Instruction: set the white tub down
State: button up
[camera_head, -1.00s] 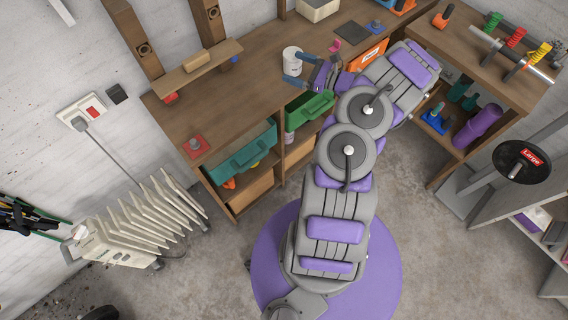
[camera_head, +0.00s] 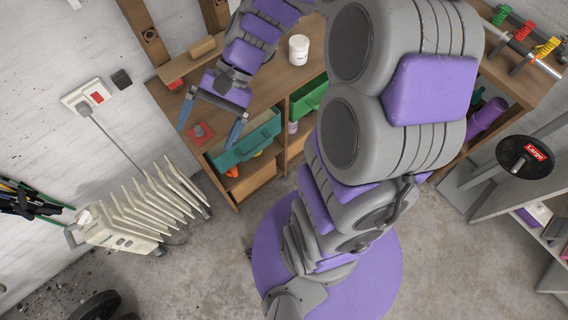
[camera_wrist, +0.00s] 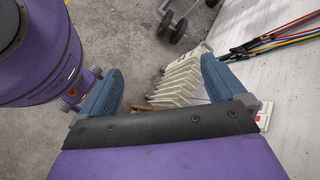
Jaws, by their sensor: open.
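A red block (camera_head: 201,132) lies on the bench's left end, close to my gripper in the picture. Teal (camera_head: 250,143) and green bins (camera_head: 309,97) sit below the bench top. A white radiator (camera_head: 128,222) stands at the left. My arm hides much of the bench's right part.

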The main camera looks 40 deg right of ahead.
jog(key=s+d+n+h, duration=0.3)
jog(key=s+h, duration=0.1)
jog(key=s, duration=0.4)
jog(key=s+d+n+h, duration=0.4)
jog(key=s+h, duration=0.1)
jog(key=s, duration=0.3)
jog(key=shift+s+r+t, duration=0.25)
jog(key=shift+t, duration=0.15)
jog(key=shift+f+b, duration=0.3)
jog(key=shift+f, duration=0.05)
